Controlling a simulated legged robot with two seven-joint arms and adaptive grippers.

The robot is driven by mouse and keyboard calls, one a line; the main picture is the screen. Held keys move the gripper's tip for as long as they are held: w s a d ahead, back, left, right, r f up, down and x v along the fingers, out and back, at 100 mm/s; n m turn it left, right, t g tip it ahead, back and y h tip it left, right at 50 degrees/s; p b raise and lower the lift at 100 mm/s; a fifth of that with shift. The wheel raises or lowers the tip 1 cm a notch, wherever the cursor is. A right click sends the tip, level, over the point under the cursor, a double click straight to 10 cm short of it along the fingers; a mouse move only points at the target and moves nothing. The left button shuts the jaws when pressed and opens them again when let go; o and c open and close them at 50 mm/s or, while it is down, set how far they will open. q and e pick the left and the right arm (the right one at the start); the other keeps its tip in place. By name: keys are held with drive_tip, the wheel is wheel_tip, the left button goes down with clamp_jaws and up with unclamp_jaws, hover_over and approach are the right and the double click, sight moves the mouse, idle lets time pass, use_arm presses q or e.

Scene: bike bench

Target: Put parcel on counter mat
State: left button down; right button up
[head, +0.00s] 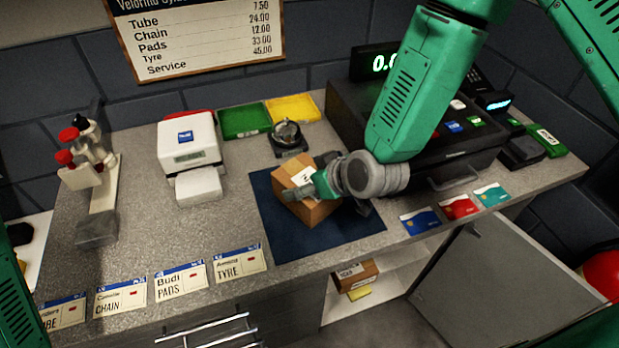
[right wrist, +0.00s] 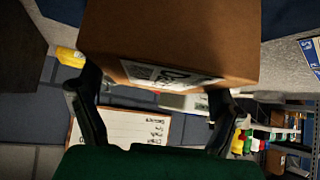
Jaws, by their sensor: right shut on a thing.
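The parcel (head: 304,205) is a brown cardboard box with a white label, tilted in the head view. It is over the dark blue counter mat (head: 285,240); I cannot tell whether it touches the mat. My right gripper (head: 322,182) is shut on the parcel from its right and far side. In the right wrist view the parcel (right wrist: 170,40) fills the upper middle, between the two dark fingers of my right gripper (right wrist: 150,95). Part of the mat is hidden by the parcel and the gripper. My left gripper does not show in the head view.
The cash register (head: 420,125) stands right of the mat, with several cards (head: 458,207) in front. A compass-like dial (head: 287,136), green tray (head: 244,120) and white card printer (head: 190,145) stand behind and left. Name cards (head: 181,280) line the front edge. A cabinet door (head: 500,285) hangs open below.

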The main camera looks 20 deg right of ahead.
drive_tip(key=shift+d, duration=0.2)
drive_tip(key=shift+c, duration=0.2)
drive_tip(key=o, duration=1.5)
drive_tip(key=shift+d, duration=0.3)
drive_tip(key=shift+o, duration=0.2)
drive_tip(key=shift+s+d, duration=0.1)
drive_tip(key=shift+d, duration=0.55)
drive_tip(key=shift+s+r, duration=0.3)
drive_tip(key=shift+r, duration=0.05)
drive_tip(key=v, duration=1.1)
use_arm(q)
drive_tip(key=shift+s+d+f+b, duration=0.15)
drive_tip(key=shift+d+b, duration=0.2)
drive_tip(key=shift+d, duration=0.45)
use_arm(e)
drive_tip(key=s+d+f+m+g+h, duration=0.1)
drive_tip(key=s+d+f+m+g, duration=0.1)
drive_tip(key=s+f, duration=0.8)
drive_tip(key=s+d+f+m+g+h, duration=0.2)
drive_tip(key=s+d+f+g, duration=0.3)
drive_tip(key=s+f, duration=0.6)
drive_tip(key=d+f, duration=0.1)
drive_tip(key=d, duration=0.1)
drive_tip(key=shift+d+g+h, duration=0.3)
drive_tip(key=shift+d, duration=0.05)
